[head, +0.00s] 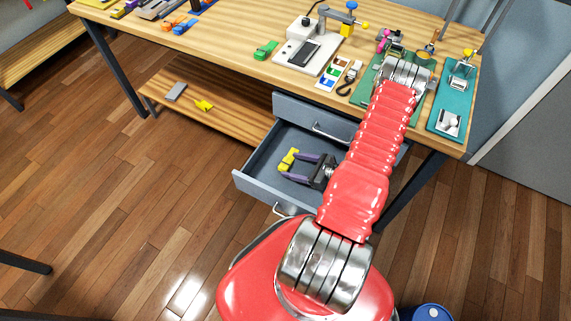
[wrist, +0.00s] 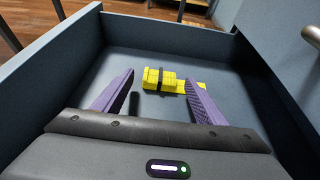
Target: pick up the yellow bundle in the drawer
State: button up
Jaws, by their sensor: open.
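The yellow bundle (wrist: 165,81) lies on the floor of the open grey drawer (wrist: 42,96), with a dark band around it. In the head view the bundle (head: 288,159) is at the left inside the drawer (head: 262,190). My gripper (wrist: 158,82) is open, its two purple fingers pointing at the bundle. In the head view my gripper (head: 303,167) is low in the drawer. The right finger overlaps part of the bundle in the wrist view, and the bundle's right end shows beyond it. I cannot tell whether the finger touches it.
Drawer walls stand close on both sides of my gripper. The wooden workbench (head: 225,45) above carries several tools and parts. A low shelf (head: 215,125) to the left holds a grey block (head: 176,91) and a yellow piece (head: 204,105).

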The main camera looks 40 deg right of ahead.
jog(key=shift+x, duration=1.25)
jog(key=shift+c, duration=0.2)
jog(key=c, duration=1.1)
notch_tip(320, 180, up, 10)
dwell(0.3)
